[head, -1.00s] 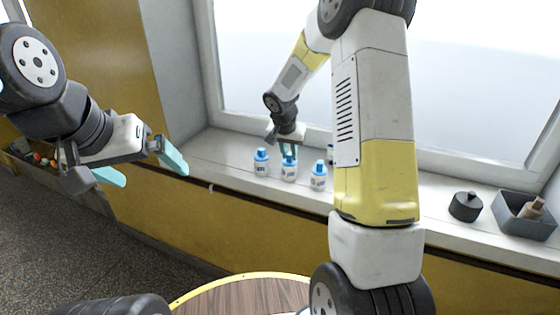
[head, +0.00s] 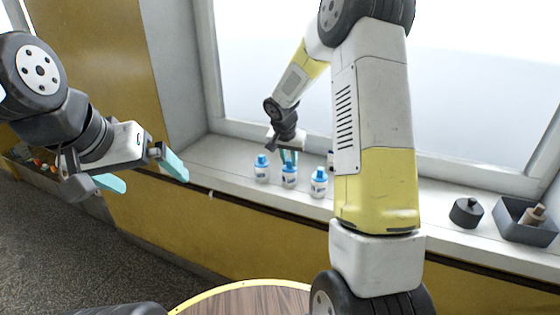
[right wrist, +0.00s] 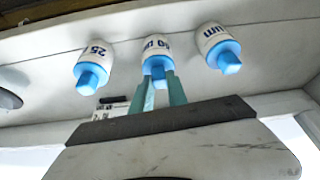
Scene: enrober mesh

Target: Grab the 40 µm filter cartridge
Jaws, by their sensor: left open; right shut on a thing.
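Three white cartridges with blue caps stand in a row on the windowsill: left (head: 262,170), middle (head: 289,177) and right (head: 318,184). In the right wrist view, the left one's label (right wrist: 98,51) reads 25. The middle one's label (right wrist: 157,45) is inverted and its number is hard to read; the right one's label (right wrist: 211,34) shows only "um". My right gripper (head: 289,157) is shut on the middle cartridge's cap, its teal fingers (right wrist: 160,85) on either side. The cartridge is upright, apparently still on the sill. My left gripper (head: 145,175) is open and empty, away at left.
Another white item (head: 330,160) is mostly hidden behind my right arm. A dark lidded pot (head: 466,212) and a grey bin (head: 505,224) holding a brown bottle (head: 534,214) stand farther right on the sill. A round wooden table (head: 245,298) is at the bottom.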

